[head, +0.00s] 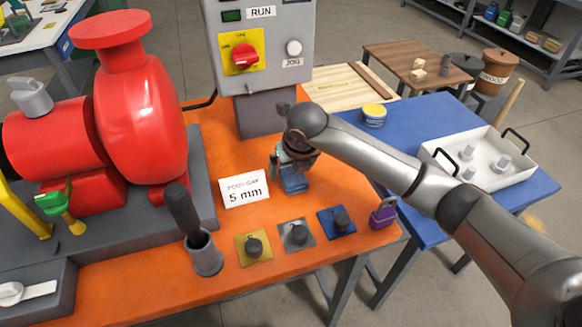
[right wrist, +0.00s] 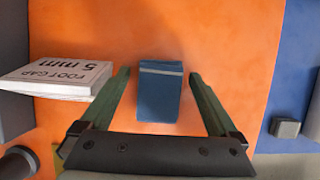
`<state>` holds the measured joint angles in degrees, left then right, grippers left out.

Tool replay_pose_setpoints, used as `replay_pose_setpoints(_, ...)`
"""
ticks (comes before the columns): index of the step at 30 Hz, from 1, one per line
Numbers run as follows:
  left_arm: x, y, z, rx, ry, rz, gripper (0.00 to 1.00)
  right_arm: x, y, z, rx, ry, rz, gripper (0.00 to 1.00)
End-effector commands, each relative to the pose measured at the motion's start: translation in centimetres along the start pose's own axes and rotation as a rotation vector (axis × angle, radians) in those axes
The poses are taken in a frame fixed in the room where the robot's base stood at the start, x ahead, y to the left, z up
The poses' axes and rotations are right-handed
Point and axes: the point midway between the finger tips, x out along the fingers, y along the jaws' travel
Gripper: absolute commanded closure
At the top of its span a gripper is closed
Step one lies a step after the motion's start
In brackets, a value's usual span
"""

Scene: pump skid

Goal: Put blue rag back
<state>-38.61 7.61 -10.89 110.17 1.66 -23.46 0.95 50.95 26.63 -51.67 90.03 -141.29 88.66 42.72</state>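The blue rag (right wrist: 159,98) looks like a small folded block with a pale stripe near one end. It rests on the orange bench top. In the head view it shows below my right gripper (head: 291,165), partly covered by it. In the right wrist view my right gripper (right wrist: 159,75) is open, with a green finger on each side of the rag. Orange shows between the rag and both fingers, so it is not gripped. The head view also shows the rag's lower part (head: 294,184). My left gripper is not in view.
A "FOOT GAP 5 mm" card (head: 244,189) stands left of the rag. Yellow (head: 254,248), grey (head: 297,234) and blue (head: 337,220) plates with dark knobs lie in front. A control box (head: 262,40) stands behind. A white tray (head: 480,188) sits on the blue table.

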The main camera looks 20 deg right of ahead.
Motion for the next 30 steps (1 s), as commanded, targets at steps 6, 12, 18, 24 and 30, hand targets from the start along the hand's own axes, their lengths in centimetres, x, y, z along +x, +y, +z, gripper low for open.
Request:
replay_pose_setpoints(6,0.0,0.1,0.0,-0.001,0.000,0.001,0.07,0.0,0.0,0.0,0.000,0.000,0.000,0.01)
replay_pose_setpoints(12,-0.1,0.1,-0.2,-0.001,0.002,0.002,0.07,-1.2,0.0,0.2,0.000,-0.004,0.001,0.01)
replay_pose_setpoints(18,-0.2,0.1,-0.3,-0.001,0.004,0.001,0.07,-5.3,0.0,0.2,0.000,-0.006,0.001,0.01)
replay_pose_setpoints(24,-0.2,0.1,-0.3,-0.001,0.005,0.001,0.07,-9.4,0.0,0.2,-0.001,-0.004,0.000,0.01)
replay_pose_setpoints(30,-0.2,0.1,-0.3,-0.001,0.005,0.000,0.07,-11.7,0.0,0.1,0.000,-0.001,-0.001,0.01)
